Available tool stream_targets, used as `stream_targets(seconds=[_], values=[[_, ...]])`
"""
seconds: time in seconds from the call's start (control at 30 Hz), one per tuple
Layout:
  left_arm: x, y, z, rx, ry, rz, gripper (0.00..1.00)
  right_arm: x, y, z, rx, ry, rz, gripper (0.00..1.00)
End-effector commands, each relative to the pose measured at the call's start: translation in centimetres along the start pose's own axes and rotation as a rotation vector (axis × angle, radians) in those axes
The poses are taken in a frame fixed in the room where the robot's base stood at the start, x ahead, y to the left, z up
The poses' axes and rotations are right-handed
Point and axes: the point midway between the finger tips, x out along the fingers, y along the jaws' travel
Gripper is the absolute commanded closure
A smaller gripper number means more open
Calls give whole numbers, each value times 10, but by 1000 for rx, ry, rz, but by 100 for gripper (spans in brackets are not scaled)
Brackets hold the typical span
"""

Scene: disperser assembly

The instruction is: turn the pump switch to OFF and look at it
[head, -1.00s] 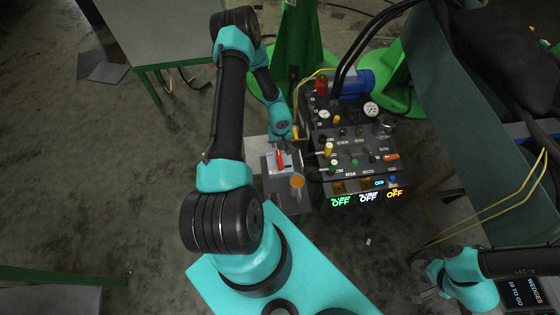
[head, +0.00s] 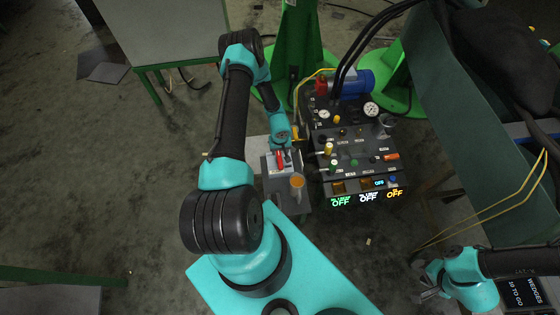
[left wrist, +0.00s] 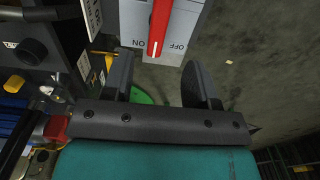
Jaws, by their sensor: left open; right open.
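The pump switch is a red lever (head: 281,160) on a grey box (head: 270,179) left of the control panel. In the left wrist view the red lever (left wrist: 160,25) stands over a pale plate with ON and OFF upside down. Its lower end lies between the two words, ON at picture left and OFF at picture right. My left gripper (head: 282,150) is at the far side of the lever. In the left wrist view its open fingers (left wrist: 160,72) are spread below the lever's end, seemingly apart from it. My right gripper (head: 427,284) is open and empty at lower right.
The control panel (head: 350,150), with gauges, knobs and lit OFF displays, stands close right of the switch box. An orange-topped knob (head: 297,181) rises beside the lever. Green stands (head: 300,50) and a blue motor (head: 352,83) are behind.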

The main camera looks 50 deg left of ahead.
Motion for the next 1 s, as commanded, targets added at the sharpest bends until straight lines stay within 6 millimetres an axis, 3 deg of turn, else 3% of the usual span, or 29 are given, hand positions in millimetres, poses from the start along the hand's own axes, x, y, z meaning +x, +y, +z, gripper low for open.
stream_targets(seconds=[0.6,0.8,1.0], values=[[92,0,0,-1,0,1,47,0,0,0,0,0,0,57],[105,0,0,-1,0,1,47,0,0,0,0,0,0,57],[107,0,0,-1,0,1,47,0,0,0,0,0,0,57]])
